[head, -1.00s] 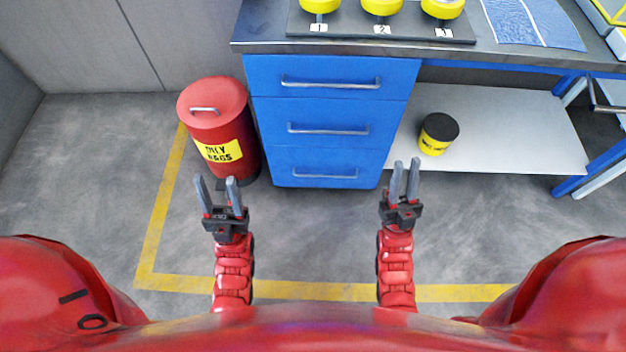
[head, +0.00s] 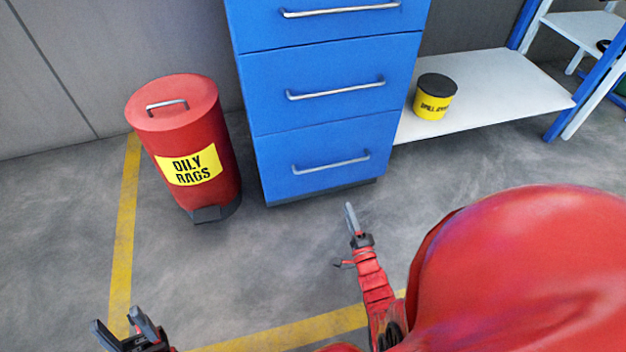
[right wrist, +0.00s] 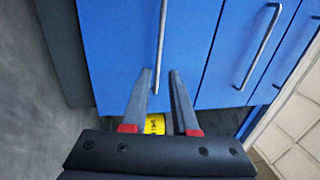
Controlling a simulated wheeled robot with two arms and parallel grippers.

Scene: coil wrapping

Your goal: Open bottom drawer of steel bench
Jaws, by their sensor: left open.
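The blue bench drawer unit stands at the centre of the head view. Its bottom drawer (head: 325,145) appears closed and has a horizontal metal handle (head: 331,162). My right gripper (head: 350,215) is in front of and below that handle, apart from it, seen nearly edge-on. In the right wrist view, my right gripper's fingers (right wrist: 160,95) are spread and empty. The bottom drawer's handle (right wrist: 161,40) shows beyond and between the tips, running roughly along the finger direction in the picture. My left gripper (head: 122,325) is open and empty at the lower left, away from the drawers.
A red oily-rags bin (head: 185,130) stands left of the drawers. A yellow tub with a black lid (head: 433,98) sits on the white low shelf (head: 500,85) at the right. The middle drawer (head: 325,85) is closed. Floor before the drawers is clear.

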